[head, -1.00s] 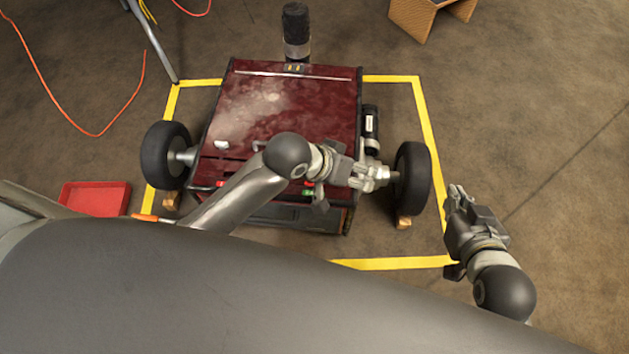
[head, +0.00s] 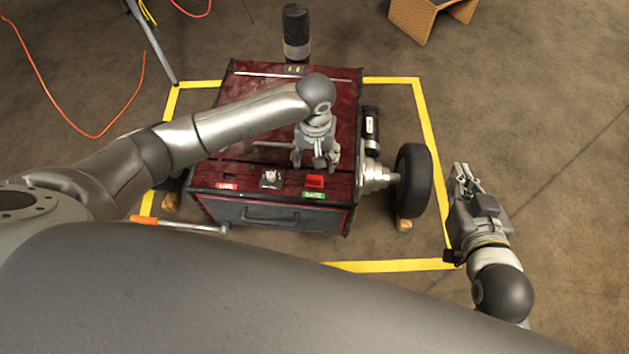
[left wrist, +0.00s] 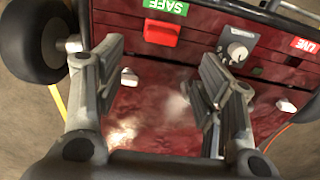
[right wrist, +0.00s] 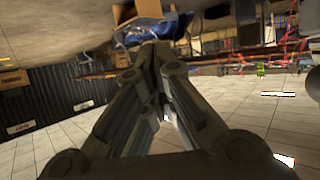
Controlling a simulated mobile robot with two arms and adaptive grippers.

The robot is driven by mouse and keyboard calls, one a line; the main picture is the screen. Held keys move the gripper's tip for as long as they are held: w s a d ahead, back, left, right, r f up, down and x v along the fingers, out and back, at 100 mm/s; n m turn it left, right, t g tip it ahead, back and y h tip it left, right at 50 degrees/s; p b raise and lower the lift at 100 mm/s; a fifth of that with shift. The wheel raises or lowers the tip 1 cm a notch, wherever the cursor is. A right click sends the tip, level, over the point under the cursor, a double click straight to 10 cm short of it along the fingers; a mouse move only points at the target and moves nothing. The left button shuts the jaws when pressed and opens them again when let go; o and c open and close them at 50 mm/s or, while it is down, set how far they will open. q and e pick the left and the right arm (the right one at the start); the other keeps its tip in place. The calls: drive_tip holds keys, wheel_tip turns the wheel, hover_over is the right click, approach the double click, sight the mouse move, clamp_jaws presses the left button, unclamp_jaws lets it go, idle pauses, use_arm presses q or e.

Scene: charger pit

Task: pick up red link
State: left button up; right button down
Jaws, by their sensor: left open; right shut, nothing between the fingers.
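The red link (head: 315,181) is a small red block on the front edge of the dark red cart, just above a green SAFE label (head: 313,195). In the left wrist view the red link (left wrist: 162,34) shows at top centre, ahead of the spread fingers. My left gripper (head: 316,162) is open and empty over the cart's top, just behind the red link in the head view and apart from it. My right gripper (head: 462,176) is shut and empty, right of the cart outside the yellow line. In the right wrist view its fingers (right wrist: 153,52) meet.
A knob on a plate (head: 271,178) and a red LIVE label (head: 226,186) sit left of the link. A wheel (head: 413,180) stands at the cart's right. An orange-handled tool (head: 180,224) lies front left. Floor at the right is clear.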

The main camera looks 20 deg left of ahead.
sight(314, 177)
use_arm(q)
wheel_tip(314, 177, down, 3)
drive_tip(key=shift+f+b, duration=0.1)
drive_tip(key=shift+b, duration=0.45)
drive_tip(key=shift+f, duration=0.25)
drive_tip(key=shift+s+f+b, duration=0.2)
drive_tip(key=shift+f+b, duration=0.25)
drive_tip(key=shift+f, duration=0.1)
drive_tip(key=shift+s+f+b, duration=0.15)
drive_tip(key=shift+f+b, duration=0.25)
drive_tip(key=shift+f, duration=0.15)
wheel_tip(314, 177, down, 2)
drive_tip(key=shift+s+f+b, duration=0.1)
drive_tip(key=shift+f+b, duration=0.05)
drive_tip(key=shift+b, duration=0.5)
drive_tip(key=shift+f, duration=0.2)
use_arm(e)
wheel_tip(314, 177, up, 19)
drive_tip(key=s+a+t+y, duration=0.1)
drive_tip(key=a+t+y, duration=0.1)
drive_tip(key=t, duration=0.9)
drive_tip(key=shift+a+f+t+y, duration=0.2)
drive_tip(key=shift+t+y, duration=0.2)
drive_tip(key=shift+y, duration=0.5)
use_arm(q)
drive_tip(key=c, duration=1.1)
